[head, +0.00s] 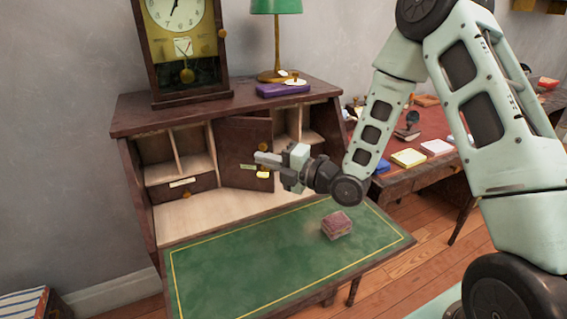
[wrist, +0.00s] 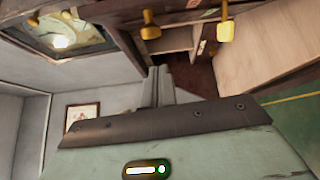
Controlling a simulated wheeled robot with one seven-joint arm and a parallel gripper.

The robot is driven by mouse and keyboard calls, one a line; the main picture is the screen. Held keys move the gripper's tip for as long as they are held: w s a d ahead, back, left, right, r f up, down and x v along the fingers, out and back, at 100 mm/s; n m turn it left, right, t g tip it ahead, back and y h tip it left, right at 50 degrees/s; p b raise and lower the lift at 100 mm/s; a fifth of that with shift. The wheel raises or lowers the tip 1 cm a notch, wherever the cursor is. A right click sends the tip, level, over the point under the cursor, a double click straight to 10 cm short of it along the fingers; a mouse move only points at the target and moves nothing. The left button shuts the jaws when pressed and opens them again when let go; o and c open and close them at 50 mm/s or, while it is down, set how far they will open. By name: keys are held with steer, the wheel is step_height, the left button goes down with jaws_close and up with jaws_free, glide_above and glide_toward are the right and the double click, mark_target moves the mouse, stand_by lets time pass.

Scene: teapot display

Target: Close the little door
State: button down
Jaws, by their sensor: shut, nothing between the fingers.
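The little door (head: 235,140) is a dark brown panel in the middle of the desk's upper compartments in the head view. It looks ajar, with its right edge swung out toward the front. My gripper (head: 258,157) is shut and empty, in front of the door's right part and hiding some of it. A yellow knob (head: 264,175) shows just below the fingers. Whether the fingers touch the door cannot be told. In the wrist view the closed fingers (wrist: 155,75) point toward dark wood and two brass knobs (wrist: 150,28).
The desk's green writing flap (head: 220,262) is folded down, with a small reddish box (head: 337,225) on it. A clock (head: 183,45), a green lamp (head: 276,35) and a purple book (head: 283,88) stand on top. A cluttered side table (head: 432,172) is at right.

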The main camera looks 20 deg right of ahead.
steer(key=shift+w+d+r, duration=0.1)
steer(key=shift+w+d, duration=0.75)
steer(key=shift+w, duration=0.1)
steer(key=shift+w+d, duration=0.1)
